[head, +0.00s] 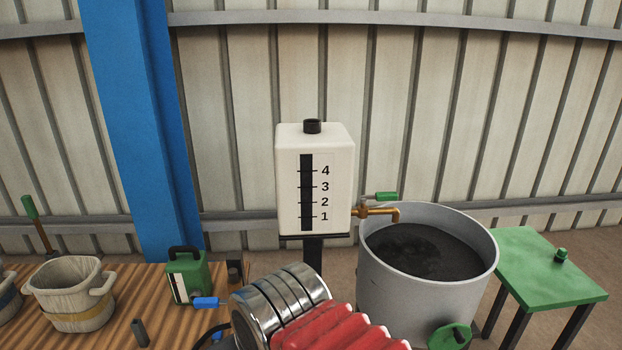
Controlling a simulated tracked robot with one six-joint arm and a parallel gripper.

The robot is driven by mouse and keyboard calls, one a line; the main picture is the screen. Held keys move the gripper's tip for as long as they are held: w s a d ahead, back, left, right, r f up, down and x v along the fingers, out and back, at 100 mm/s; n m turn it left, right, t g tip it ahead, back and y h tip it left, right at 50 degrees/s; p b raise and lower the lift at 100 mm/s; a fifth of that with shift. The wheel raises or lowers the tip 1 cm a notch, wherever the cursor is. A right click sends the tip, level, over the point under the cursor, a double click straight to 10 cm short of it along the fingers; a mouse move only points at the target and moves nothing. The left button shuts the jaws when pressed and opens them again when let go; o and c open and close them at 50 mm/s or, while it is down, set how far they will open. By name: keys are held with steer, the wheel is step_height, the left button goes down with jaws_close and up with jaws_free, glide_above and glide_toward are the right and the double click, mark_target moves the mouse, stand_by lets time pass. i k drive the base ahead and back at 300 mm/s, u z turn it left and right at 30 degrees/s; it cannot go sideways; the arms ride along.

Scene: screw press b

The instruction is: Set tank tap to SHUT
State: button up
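The tank (292,180) is a white upright box with a black cap on top and a level scale marked 1 to 4. The tank tap (375,211) is a brass pipe leaving the tank's lower right side, with its spout turned down over a large grey pot. The tap's green lever handle (386,196) lies roughly level above the pipe and points right, along the spout. No SHUT or OPEN marking is legible at the tap. My gripper does not show in this view.
The grey pot (375,290) holds dark contents under the spout. A green table (525,265) stands right. A wooden bench (105,318) at left bears a bucket (68,290) and a green can (188,272). A chrome and red ribbed body (330,325) fills the bottom middle.

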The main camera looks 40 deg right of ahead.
mark_target(379, 196)
steer(key=z, duration=1.6)
steer(key=k, duration=0.6)
steer(key=u, duration=0.2)
steer(key=i, duration=0.7)
steer(key=u, duration=0.05)
